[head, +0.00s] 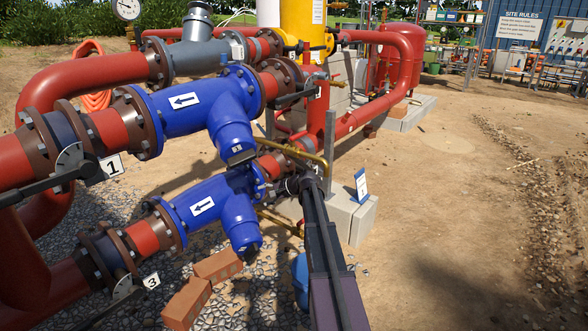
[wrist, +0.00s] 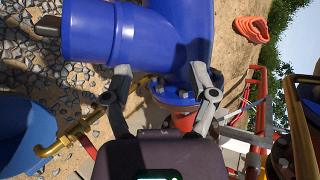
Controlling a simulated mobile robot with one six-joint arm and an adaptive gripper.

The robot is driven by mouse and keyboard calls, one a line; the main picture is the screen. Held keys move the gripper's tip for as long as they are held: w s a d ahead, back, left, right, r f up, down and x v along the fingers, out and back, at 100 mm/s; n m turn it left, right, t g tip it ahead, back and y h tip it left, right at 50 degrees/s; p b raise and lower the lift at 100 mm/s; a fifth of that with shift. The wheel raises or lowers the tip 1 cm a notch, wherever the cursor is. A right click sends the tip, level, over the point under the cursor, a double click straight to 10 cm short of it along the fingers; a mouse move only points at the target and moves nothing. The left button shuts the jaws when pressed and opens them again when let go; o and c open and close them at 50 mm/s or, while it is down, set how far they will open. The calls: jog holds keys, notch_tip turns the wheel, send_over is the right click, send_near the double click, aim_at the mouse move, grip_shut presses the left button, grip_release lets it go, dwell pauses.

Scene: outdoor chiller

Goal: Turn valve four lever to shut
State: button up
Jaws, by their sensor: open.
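My gripper (wrist: 160,72) is open, its two grey fingers spread and nothing between the tips. In the wrist view it points at a blue pipe fitting (wrist: 125,35) and its bolted blue flange (wrist: 178,94). In the head view my gripper (head: 288,186) is at the right end of the lower blue strainer (head: 205,203), beside the lower red pipe. My arm covers much of that spot. I cannot make out valve four's lever or its number in either view.
Valve tags 1 (head: 111,166) and 3 (head: 151,281) show at left with dark levers. A dark lever (head: 296,97) is on the upper line. A brass pipe (head: 300,152) and grey post (head: 329,150) stand close to my gripper. Bare ground is free at right.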

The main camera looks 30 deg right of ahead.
jog(key=w+d+f+m+t+b, duration=0.35)
jog(key=d+b, duration=0.25)
jog(key=d, duration=0.4)
jog(key=m+t+h, duration=0.1)
jog(key=m+t, duration=0.3)
jog(key=m, duration=0.2)
send_near(296, 158)
jog(key=v, duration=0.3)
jog(key=shift+w+a+n, duration=0.1)
jog(key=shift+w+n, duration=0.05)
jog(key=shift+n, duration=0.1)
jog(key=x, duration=1.4)
grip_shut()
